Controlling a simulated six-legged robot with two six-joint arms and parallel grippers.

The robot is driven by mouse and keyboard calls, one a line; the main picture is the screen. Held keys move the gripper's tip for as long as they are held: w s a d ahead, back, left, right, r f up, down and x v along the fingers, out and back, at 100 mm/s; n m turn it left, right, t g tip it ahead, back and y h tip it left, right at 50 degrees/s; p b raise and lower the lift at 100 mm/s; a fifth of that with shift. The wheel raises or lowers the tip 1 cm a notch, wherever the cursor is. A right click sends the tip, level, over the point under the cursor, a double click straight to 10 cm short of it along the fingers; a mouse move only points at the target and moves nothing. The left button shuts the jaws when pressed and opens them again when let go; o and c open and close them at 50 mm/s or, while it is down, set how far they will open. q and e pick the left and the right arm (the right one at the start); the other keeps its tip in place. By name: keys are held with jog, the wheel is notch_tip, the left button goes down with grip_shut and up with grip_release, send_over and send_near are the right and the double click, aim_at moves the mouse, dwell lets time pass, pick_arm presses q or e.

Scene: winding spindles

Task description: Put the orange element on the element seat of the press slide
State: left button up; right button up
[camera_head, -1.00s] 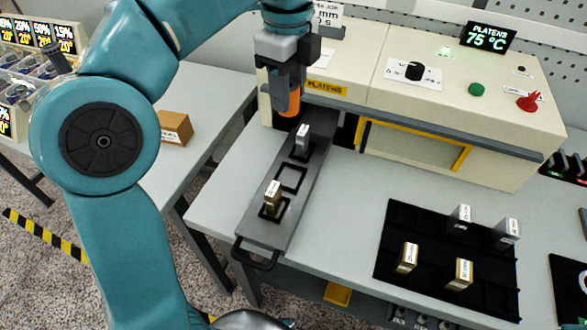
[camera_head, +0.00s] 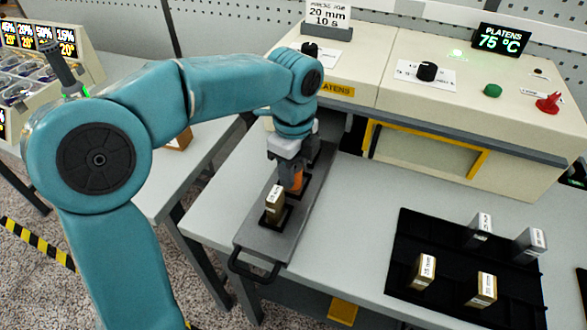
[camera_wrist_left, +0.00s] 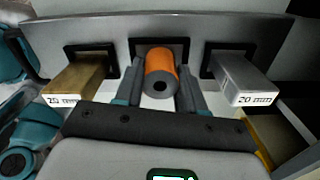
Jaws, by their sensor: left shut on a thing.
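The orange element (camera_head: 297,181) is a short cylinder with a dark end, and it also shows in the left wrist view (camera_wrist_left: 160,72). My left gripper (camera_head: 290,178) is shut on it, with a finger on either side. The element is over the middle seat of the grey press slide (camera_head: 262,232), between two blocks. A brass block (camera_head: 274,204) stands in the near seat, marked 20 in the wrist view (camera_wrist_left: 78,80). A silver block (camera_wrist_left: 240,80) stands in the far seat. I cannot tell whether the element touches the seat. My right gripper is not in view.
The cream press (camera_head: 450,110) with its yellow-framed opening stands behind the slide. A black tray (camera_head: 400,262) with several brass and silver blocks lies to the right. The slide's handle (camera_head: 255,268) sticks out over the bench's front edge. Bench between slide and tray is clear.

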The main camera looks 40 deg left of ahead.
pick_arm(q)
jog(key=shift+s, duration=0.15)
jog(key=shift+f, duration=0.15)
jog(key=o, duration=1.1)
jog(key=shift+c, duration=0.2)
jog(key=shift+w+r, duration=0.2)
jog(key=shift+r, duration=0.4)
notch_tip(320, 180, up, 11)
jog(key=p, duration=0.2)
jog(key=shift+r+p, duration=0.15)
jog(key=shift+p, duration=0.25)
